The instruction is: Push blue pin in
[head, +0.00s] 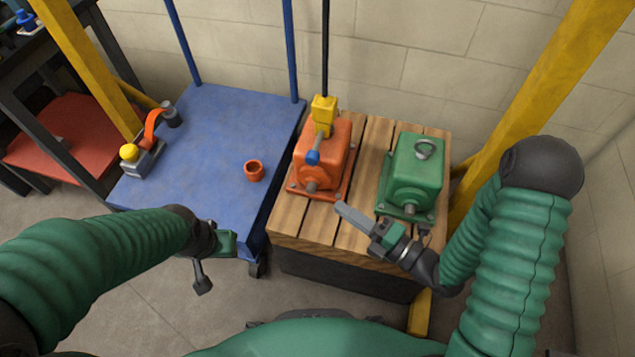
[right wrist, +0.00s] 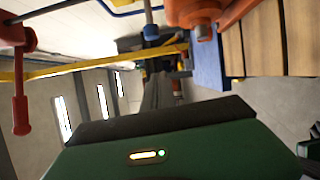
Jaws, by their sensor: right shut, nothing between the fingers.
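The orange motor (head: 323,152) stands on the left half of a slatted wooden crate top. The blue pin (head: 313,157) has a blue knob on a grey stem and sits at the motor's front, under a yellow block (head: 323,112). What looks like the pin's blue knob (right wrist: 150,32) also shows in the right wrist view, apart from the fingers. My right gripper (head: 341,207) is shut and empty, to the right of and nearer than the orange motor's base. My left gripper (head: 203,284) hangs near the blue cart's front edge; its jaw opening is unclear.
A green motor (head: 415,170) with a ring stands right of the orange one. The blue cart (head: 215,125) holds an orange cup (head: 254,171) and a yellow-knobbed device (head: 130,154). A yellow post (head: 520,95) rises at the right. A red handle (right wrist: 21,110) hangs in the right wrist view.

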